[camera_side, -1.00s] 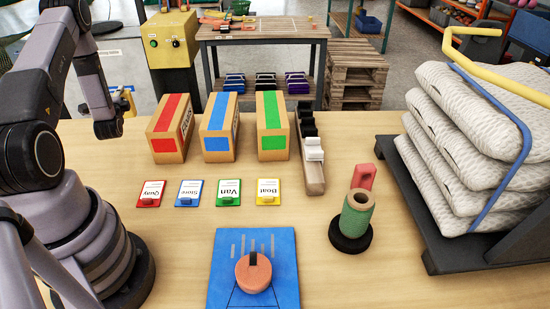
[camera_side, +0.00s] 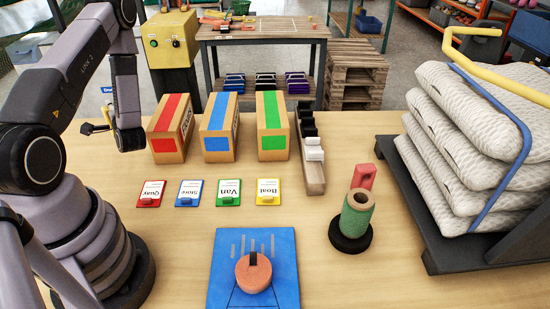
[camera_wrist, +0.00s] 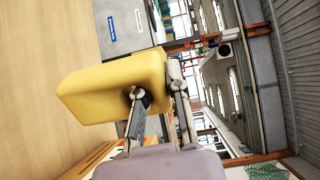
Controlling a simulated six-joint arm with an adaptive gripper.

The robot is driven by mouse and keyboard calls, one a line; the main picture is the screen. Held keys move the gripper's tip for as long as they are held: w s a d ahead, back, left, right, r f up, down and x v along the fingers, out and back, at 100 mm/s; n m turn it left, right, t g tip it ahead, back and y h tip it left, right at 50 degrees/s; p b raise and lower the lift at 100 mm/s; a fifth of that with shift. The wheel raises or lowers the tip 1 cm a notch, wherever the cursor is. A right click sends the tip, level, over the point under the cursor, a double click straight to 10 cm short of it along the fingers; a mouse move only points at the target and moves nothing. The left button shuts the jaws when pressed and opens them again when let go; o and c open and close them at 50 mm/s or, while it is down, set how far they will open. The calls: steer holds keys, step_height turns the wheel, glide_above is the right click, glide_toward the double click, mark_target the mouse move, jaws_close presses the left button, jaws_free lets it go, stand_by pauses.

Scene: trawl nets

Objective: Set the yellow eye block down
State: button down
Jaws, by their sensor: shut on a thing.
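The yellow eye block (camera_wrist: 112,88) fills much of the left half of the wrist view, a rounded yellow body at the finger ends. My gripper (camera_wrist: 157,97) is shut on it; the block hides part of one finger. In the side view my gripper is mostly behind my forearm at the left. A small yellow patch (camera_side: 105,113) shows beside my arm, above the table; I cannot tell whether it is the block. The block's underside is hidden.
Red, blue and green-striped boxes (camera_side: 171,128) stand at the back left. Several label cards (camera_side: 228,192) lie before them. Bare table lies at front right.

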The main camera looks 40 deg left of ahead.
steer(key=shift+s+d+f+n+g, duration=0.15)
steer(key=shift+d+n+g, duration=0.2)
steer(key=shift+g, duration=0.2)
steer(key=shift+s+d+f+n+g, duration=0.2)
steer(key=shift+n+g, duration=0.15)
steer(key=shift+g, duration=0.6)
step_height(320, 180, down, 8)
steer(key=shift+s+d, duration=0.1)
steer(key=shift+s, duration=0.05)
steer(key=shift+f, duration=0.1)
steer(key=c, duration=1.1)
jaws_free()
steer(key=shift+c, duration=0.2)
steer(key=d, duration=1.2)
